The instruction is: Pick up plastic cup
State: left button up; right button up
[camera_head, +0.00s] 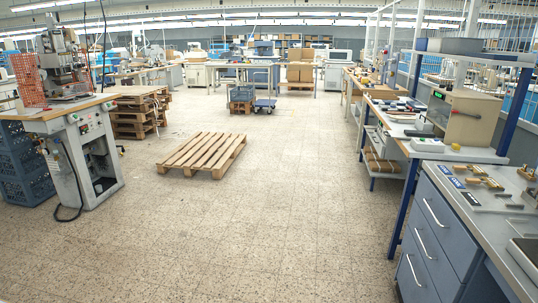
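I cannot make out a plastic cup for certain in the head view. A small yellow item (455,147) sits on the right workbench (480,155), too small to identify. Neither of my grippers shows in this view.
A wooden pallet (203,153) lies on the open floor ahead. A stamping machine (80,150) stands at left beside blue crates (24,165). A blue drawer cabinet (432,240) with small tools on top stands at near right. The middle floor is clear around the pallet.

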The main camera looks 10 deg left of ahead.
aim_at(99, 188)
jog(key=i+u, duration=0.15)
jog(key=i, duration=0.35)
jog(key=i+u, duration=0.15)
jog(key=i, duration=0.35)
jog(key=i+l+u, duration=0.15)
jog(key=i, duration=0.35)
jog(key=i+l+u, duration=0.15)
jog(key=i, duration=0.3)
jog(key=i+j+u, duration=0.3)
jog(key=i+u, duration=0.15)
jog(key=i, duration=0.35)
jog(key=i+u, duration=0.45)
jog(key=i, duration=0.35)
jog(key=i+l+u, duration=0.3)
jog(key=i+u, duration=0.15)
jog(key=i, duration=0.3)
jog(key=i+j, duration=0.1)
jog(key=i, duration=0.7)
jog(key=i+j, duration=0.1)
jog(key=i, duration=0.75)
